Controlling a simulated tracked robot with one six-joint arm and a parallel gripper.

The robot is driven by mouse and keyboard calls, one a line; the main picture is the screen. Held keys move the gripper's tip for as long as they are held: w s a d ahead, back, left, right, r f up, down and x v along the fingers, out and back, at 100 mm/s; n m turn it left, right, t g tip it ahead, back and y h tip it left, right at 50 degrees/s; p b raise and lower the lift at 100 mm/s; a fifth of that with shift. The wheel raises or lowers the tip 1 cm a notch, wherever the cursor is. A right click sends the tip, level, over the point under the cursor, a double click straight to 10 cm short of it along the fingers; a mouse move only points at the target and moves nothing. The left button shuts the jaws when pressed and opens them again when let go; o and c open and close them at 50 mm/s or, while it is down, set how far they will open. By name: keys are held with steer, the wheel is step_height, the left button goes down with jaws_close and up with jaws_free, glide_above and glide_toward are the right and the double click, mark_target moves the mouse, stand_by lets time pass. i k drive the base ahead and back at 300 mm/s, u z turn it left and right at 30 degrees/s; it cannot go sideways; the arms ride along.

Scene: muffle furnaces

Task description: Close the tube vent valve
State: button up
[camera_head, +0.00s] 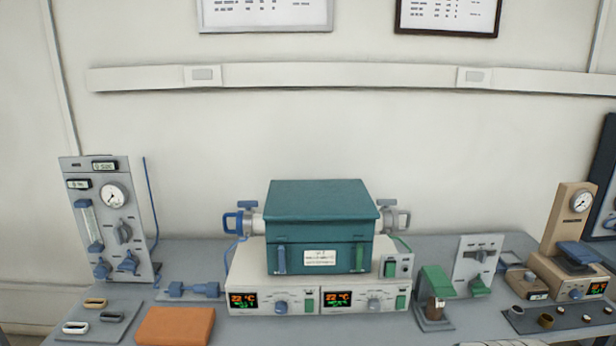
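A teal tube furnace (320,205) sits on a cream control base (320,300) in the middle of the bench, its lid down. A light tube end sticks out on each side of it. The left end has a blue fitting with a small blue handle (247,204) on top. The right end has a grey flange with a small grey handle (388,202) on top. No readable label tells which of these is the tube vent valve, and I cannot tell whether either is open. My gripper is not in view.
A grey gas panel (108,215) with gauge and knobs stands at left. An orange block (175,326) and a tray (100,322) lie at the front left. A green-topped stand (435,285), a small valve panel (478,262) and a gauge press (568,240) stand at right.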

mark_target(121, 234)
steer(key=u, duration=1.4)
steer(key=k, duration=0.65)
steer(key=u, duration=0.65)
steer(key=i, duration=0.9)
steer(key=u, duration=0.8)
steer(key=i, duration=0.75)
steer(key=u, duration=0.1)
